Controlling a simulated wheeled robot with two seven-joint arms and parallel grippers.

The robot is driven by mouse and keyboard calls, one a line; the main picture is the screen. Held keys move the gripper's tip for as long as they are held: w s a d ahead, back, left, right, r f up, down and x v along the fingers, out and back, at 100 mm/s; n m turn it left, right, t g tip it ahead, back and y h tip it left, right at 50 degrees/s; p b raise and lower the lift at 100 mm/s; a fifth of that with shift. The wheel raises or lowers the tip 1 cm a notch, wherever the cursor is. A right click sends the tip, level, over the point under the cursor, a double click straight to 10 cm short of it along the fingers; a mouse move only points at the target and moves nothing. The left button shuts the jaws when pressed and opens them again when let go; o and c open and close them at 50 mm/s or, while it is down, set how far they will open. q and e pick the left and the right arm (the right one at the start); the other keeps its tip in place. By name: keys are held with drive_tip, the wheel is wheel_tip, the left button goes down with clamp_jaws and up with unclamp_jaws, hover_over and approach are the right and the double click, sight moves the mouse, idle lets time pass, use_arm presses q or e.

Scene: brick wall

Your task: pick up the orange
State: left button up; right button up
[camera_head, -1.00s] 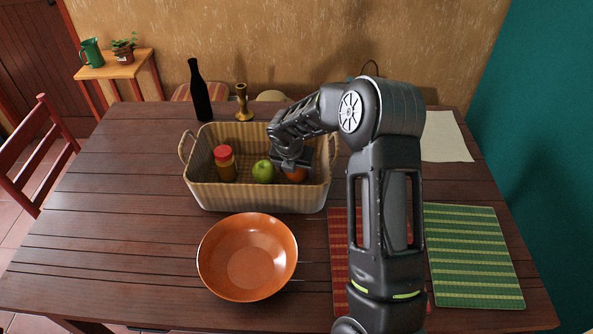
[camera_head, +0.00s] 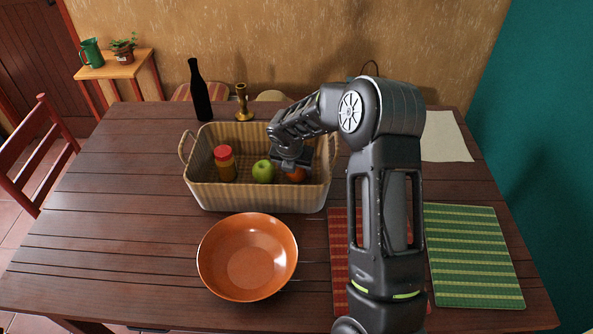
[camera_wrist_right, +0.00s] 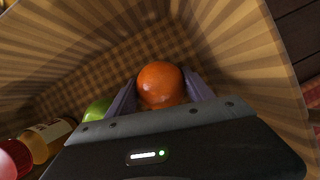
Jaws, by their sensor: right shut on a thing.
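The orange (camera_head: 297,175) is inside the wicker basket (camera_head: 258,197), right of a green apple (camera_head: 263,171). My right gripper (camera_head: 292,166) reaches down into the basket from above. In the right wrist view the orange (camera_wrist_right: 160,84) sits between the two fingers of my right gripper (camera_wrist_right: 158,95), which are shut on it. It appears low in the basket; whether it touches the bottom cannot be told. The upper part of the orange is hidden by the gripper in the head view. My left gripper is not in view.
A jar with a red lid (camera_head: 224,160) stands left of the apple in the basket. An orange bowl (camera_head: 247,257) is in front of the basket. A dark bottle (camera_head: 199,92) and a brass candlestick (camera_head: 243,104) stand behind. The table's left side is clear.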

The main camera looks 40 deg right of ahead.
wheel_tip(320, 180, up, 10)
idle(0.6)
idle(0.4)
drive_tip(key=shift+s+a+r, duration=0.35)
drive_tip(key=shift+s+a, duration=0.05)
drive_tip(key=shift+a, duration=0.1)
drive_tip(key=s+a+b, duration=0.1)
drive_tip(key=s+a, duration=1.7)
drive_tip(key=a, duration=0.4)
drive_tip(key=shift+s+a+r, duration=0.25)
drive_tip(key=shift+s+r, duration=0.05)
drive_tip(key=shift+r, duration=0.15)
drive_tip(key=shift+d, duration=0.1)
